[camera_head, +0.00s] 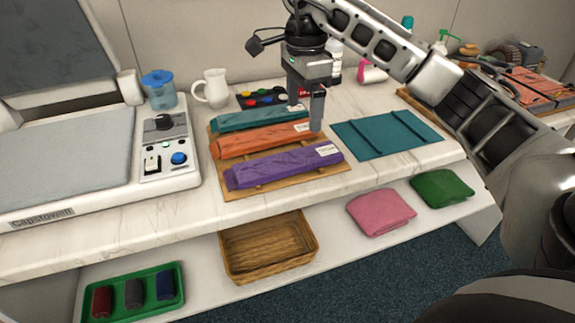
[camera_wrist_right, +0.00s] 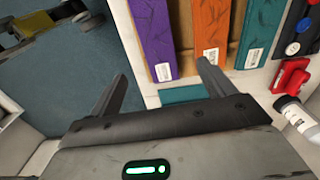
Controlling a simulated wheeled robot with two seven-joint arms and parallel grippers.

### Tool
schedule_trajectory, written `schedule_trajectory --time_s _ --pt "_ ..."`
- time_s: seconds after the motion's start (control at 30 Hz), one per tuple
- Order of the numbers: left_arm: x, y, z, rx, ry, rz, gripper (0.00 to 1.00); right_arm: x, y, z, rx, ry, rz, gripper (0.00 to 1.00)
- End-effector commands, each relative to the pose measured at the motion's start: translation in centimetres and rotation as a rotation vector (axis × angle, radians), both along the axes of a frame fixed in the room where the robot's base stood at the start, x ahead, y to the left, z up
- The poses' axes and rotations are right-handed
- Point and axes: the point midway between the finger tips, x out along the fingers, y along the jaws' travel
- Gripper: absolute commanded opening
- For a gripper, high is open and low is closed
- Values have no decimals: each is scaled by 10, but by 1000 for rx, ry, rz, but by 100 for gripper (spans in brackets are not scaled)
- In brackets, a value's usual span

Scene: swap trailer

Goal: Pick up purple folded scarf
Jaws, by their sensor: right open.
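The purple folded scarf (camera_head: 275,168) lies nearest the front on a wooden board (camera_head: 262,192) on the counter, with a white label at its right end. It also shows in the wrist view (camera_wrist_right: 155,30), its labelled end toward my gripper. An orange scarf (camera_head: 255,141) and a teal scarf (camera_head: 245,119) lie behind it in parallel. My right gripper (camera_head: 306,112) is open and empty, above the right ends of the orange and teal scarves in the head view. In the wrist view its fingers (camera_wrist_right: 163,74) are spread wide. My left gripper is out of view.
A teal mat (camera_head: 388,134) lies right of the board. A press (camera_head: 75,165) stands at left, with a pitcher (camera_head: 213,88) behind. Below are a wicker basket (camera_head: 268,245), pink cloth (camera_head: 382,212), green cloth (camera_head: 440,188) and green tray (camera_head: 150,275).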

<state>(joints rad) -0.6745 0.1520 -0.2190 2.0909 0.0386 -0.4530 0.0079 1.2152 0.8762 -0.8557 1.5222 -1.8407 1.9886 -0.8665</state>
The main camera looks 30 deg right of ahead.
Motion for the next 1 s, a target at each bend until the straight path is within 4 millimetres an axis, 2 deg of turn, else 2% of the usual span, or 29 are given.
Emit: schedule_trajectory --time_s 0.03,0.2,0.47,0.7,0.8,1.0 --pt "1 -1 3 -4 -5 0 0 -1 0 -12 0 2 1 82" --pt "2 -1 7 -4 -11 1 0 0 1 -42 2 1 0 82" --pt "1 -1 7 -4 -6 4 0 -1 1 -61 3 -1 1 82" --pt "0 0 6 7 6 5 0 -7 1 -96 3 0 2 82" --pt "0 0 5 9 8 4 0 -6 1 -105 4 -2 2 82" --pt "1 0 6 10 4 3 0 -6 1 -108 3 -4 2 82"
